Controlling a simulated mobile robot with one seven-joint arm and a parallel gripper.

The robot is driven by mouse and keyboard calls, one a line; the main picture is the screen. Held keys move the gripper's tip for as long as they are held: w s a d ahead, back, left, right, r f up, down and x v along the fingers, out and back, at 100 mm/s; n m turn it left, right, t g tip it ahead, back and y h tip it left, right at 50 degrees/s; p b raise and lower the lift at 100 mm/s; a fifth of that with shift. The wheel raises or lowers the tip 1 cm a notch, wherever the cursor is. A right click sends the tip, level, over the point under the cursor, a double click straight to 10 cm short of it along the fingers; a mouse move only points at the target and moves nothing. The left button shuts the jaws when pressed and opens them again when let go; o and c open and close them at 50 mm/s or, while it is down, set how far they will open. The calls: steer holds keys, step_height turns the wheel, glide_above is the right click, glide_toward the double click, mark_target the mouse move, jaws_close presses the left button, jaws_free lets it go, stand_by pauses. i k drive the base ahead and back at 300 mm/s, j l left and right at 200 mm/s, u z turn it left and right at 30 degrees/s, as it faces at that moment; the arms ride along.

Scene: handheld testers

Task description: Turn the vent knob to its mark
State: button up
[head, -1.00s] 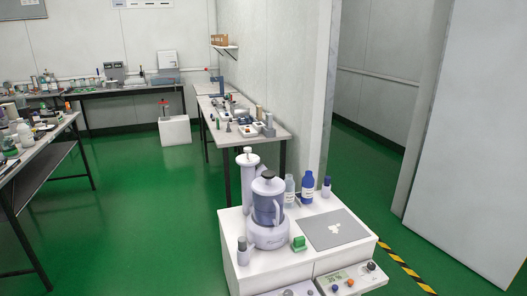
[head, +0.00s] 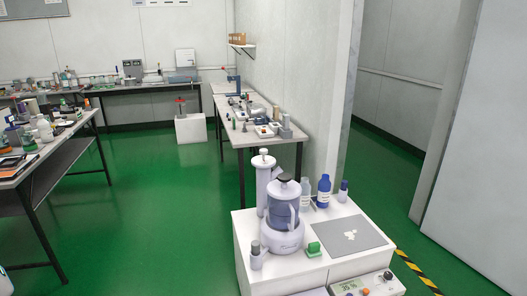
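No knob in the head view can be told for sure as the vent knob, and no mark can be made out. At the bottom right, a white device with a small display (head: 348,287) is cut off by the frame edge. It carries a dark knob (head: 388,276) and an orange knob (head: 365,291). My gripper is not in view.
Cluttered benches (head: 245,139) stand behind and at left (head: 33,171). Green floor (head: 160,220) between is clear.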

mark_target(262, 152)
steer(key=i+l, duration=0.85)
steer(key=l, duration=0.15)
steer(key=i+l, duration=0.85)
steer(key=l, duration=0.1)
